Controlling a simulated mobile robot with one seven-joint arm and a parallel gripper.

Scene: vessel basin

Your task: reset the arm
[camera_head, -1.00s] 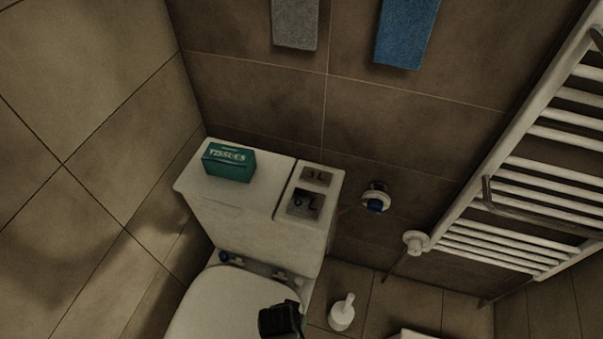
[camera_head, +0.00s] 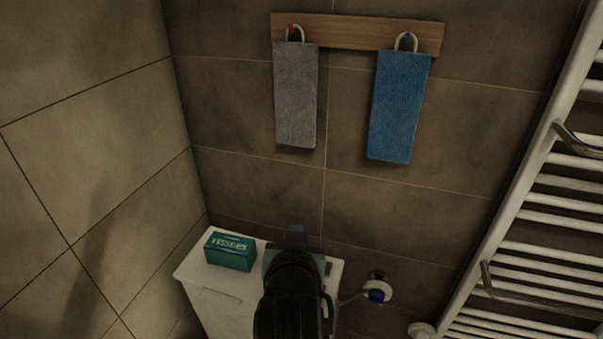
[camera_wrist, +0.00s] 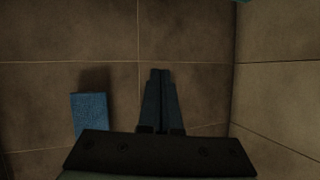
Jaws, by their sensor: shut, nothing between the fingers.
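My gripper (camera_head: 296,235) shows in the head view as a dark shape at the end of my black arm, in front of the toilet cistern's right part. In the wrist view its two dark fingers (camera_wrist: 160,75) are together at the tips, with nothing between them. Tiled wall lies beyond the fingers. My arm and gripper hide most of the flush plate area of the cistern (camera_head: 213,305).
A teal tissue box (camera_head: 230,252) stands on the cistern's left. A grey towel (camera_head: 295,95) and a blue towel (camera_head: 398,105) hang from a wooden rack (camera_head: 350,32). The blue towel also shows in the wrist view (camera_wrist: 90,112). A white towel radiator (camera_head: 530,200) is at right.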

